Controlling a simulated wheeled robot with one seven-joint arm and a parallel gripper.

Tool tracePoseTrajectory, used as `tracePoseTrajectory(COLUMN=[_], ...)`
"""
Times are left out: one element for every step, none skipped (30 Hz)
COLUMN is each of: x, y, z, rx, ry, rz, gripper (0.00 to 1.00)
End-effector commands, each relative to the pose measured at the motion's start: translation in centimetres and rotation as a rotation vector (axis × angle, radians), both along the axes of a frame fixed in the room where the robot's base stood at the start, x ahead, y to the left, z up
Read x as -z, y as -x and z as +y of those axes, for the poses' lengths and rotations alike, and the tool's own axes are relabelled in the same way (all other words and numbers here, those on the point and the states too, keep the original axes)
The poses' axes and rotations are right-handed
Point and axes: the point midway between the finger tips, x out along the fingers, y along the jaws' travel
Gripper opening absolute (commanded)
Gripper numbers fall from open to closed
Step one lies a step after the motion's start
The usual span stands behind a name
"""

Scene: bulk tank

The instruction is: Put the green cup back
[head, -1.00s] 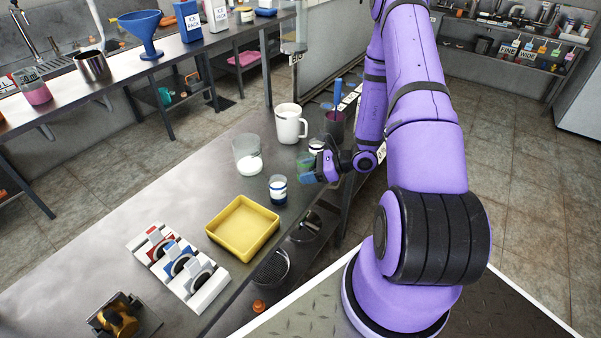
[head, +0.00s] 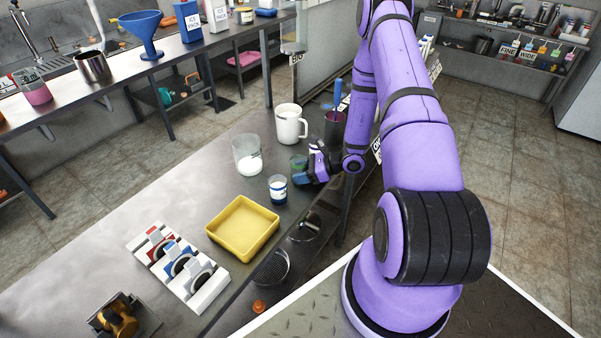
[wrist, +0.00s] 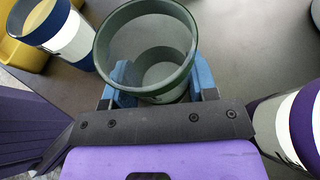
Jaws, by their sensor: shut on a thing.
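The green cup (head: 297,163), a clear-walled cup with a green rim, is at the right edge of the near bench. In the wrist view the green cup (wrist: 150,90) stands upright between the two blue fingers. My gripper (head: 306,178) is shut on it, and its fingers also show in the wrist view (wrist: 160,85). I cannot tell whether the cup's base touches the bench. A blue-banded cup (head: 277,189) stands just left of it. A purple-banded cup (wrist: 300,125) is to its right in the wrist view, mostly hidden in the head view.
A white jug (head: 288,125) and a glass beaker (head: 247,155) stand behind. A yellow tray (head: 243,228) and a white rack (head: 180,268) with red and blue parts are nearer. A dark container (head: 335,125) stands beyond my wrist.

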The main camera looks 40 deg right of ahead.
Motion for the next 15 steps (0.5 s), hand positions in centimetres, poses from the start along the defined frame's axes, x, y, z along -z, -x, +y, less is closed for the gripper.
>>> tracePoseTrajectory(x=[0.12, 0.2, 0.22, 0.21, 0.2, 0.2, 0.19, 0.19, 0.19, 0.19, 0.19, 0.19, 0.18, 0.15, 0.05], y=[0.01, 0.01, 0.01, 0.01, 0.01, 0.01, 0.01, 0.01, 0.01, 0.01, 0.02, 0.01, 0.01, 0.01, 0.01], z=[0.0, 0.0, 0.0, 0.01, 0.0, 0.0, 0.0, 0.0, 0.0, 0.0, 0.01, 0.0, 0.01, 0.01, 0.01], rx=[0.0, 0.0, 0.0, 0.0, 0.0, 0.0, 0.0, 0.0, 0.0, 0.0, 0.0, 0.0, 0.0, 0.0, 0.0], ry=[-0.001, -0.001, -0.001, 0.0, 0.0, 0.0, 0.0, 0.0, 0.0, 0.0, 0.0, 0.0, 0.0, 0.0, 0.0], rz=[0.001, 0.001, 0.001, 0.0, 0.0, 0.0, 0.0, 0.0, 0.0, 0.0, 0.0, 0.0, 0.0, 0.0, 0.0], gripper=[0.27, 0.27, 0.58, 0.64, 0.71, 0.79, 0.79, 0.79, 0.79, 0.79, 0.79, 0.79, 0.79, 0.79, 0.79])
